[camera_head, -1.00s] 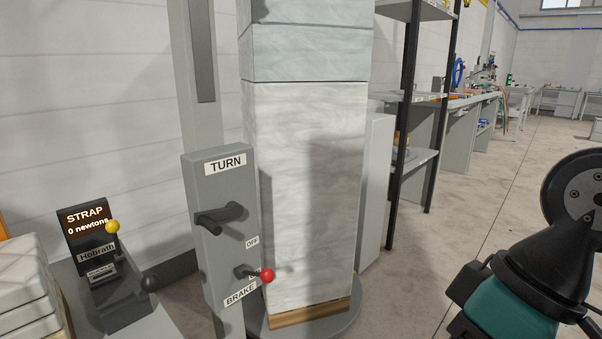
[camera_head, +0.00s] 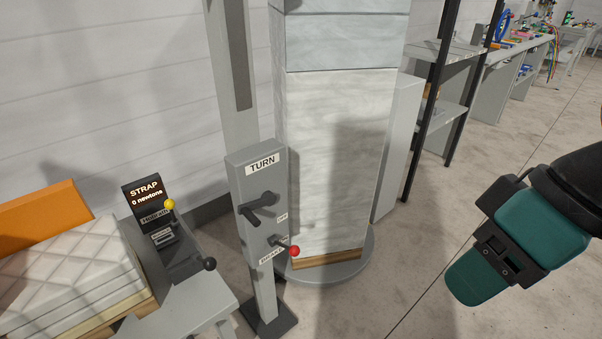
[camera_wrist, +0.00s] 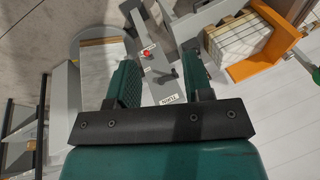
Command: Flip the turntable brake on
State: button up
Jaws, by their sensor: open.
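The brake lever has a red ball knob (camera_head: 294,251) and sits low on the grey control box (camera_head: 252,206), beside the BRAKE label and below the OFF label. Its knob points out to the right. The black TURN crank (camera_head: 258,208) is above it. The turntable (camera_head: 335,272) carries a tall wrapped stack (camera_head: 338,160). My gripper (camera_head: 480,275) hangs at the right, apart from the box. In the wrist view my open, empty gripper (camera_wrist: 161,85) has the box and red knob (camera_wrist: 146,54) showing between and beyond its fingers.
A strap console (camera_head: 150,208) with a yellow knob and a black knob stands at the left, next to white quilted pads (camera_head: 70,270) and an orange panel (camera_head: 40,212). Black shelving (camera_head: 437,90) stands behind. The floor at right front is clear.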

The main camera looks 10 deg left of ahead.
aim_at(295, 250)
jog(key=u, duration=0.55)
jog(key=k, duration=0.65)
jog(key=u, duration=0.8)
jog(key=i, duration=0.95)
jog(key=z, duration=0.8)
jog(key=i, duration=0.65)
jog(key=z, duration=0.75)
